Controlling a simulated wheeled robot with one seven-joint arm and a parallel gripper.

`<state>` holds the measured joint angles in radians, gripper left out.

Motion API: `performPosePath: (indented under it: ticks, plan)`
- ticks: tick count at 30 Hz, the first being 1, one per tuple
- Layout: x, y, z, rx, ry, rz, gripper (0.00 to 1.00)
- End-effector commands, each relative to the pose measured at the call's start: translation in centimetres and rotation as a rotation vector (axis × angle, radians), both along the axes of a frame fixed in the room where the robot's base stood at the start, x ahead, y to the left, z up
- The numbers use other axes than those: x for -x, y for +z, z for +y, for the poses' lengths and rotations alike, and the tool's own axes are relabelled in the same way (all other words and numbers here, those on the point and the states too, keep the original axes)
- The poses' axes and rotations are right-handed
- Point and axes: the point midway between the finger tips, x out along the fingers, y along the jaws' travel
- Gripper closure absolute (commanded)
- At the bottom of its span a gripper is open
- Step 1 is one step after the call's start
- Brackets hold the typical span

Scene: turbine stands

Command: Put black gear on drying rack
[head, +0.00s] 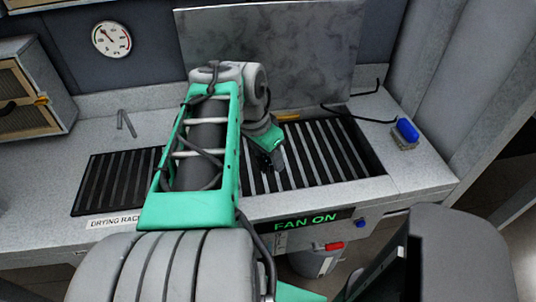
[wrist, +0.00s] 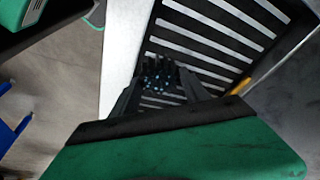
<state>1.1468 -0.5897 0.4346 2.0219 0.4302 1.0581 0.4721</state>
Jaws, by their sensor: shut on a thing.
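My gripper (head: 275,160) hangs over the right slatted grate (head: 325,150) on the grey counter. In the wrist view my gripper (wrist: 158,85) has its fingers closed around a dark toothed thing with pale blue specks, which looks like the black gear (wrist: 158,76). The slats show behind the gear; its exact height above them is hard to tell. In the head view the gear cannot be made out clearly beside the dark fingers. The drying rack (head: 90,186) is the dark slatted panel at left, with its label on the counter front; my arm hides its right side.
A metal panel (head: 270,50) stands behind the right grate. A metal hook (head: 126,123) stands behind the drying rack.

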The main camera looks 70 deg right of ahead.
Motion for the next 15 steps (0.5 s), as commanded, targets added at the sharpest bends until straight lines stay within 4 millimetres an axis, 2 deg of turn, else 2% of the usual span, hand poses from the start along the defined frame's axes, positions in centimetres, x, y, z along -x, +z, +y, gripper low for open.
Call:
performPosePath:
  ticks: [1, 6, 15]
  plan:
    - [-0.01, 0.09, -0.05, 0.003, 0.001, -0.001, 0.85]
    - [-0.02, 0.09, -0.05, 0.003, 0.001, -0.001, 0.99]
    - [-0.06, 0.09, -0.05, 0.003, 0.001, -0.001, 1.0]
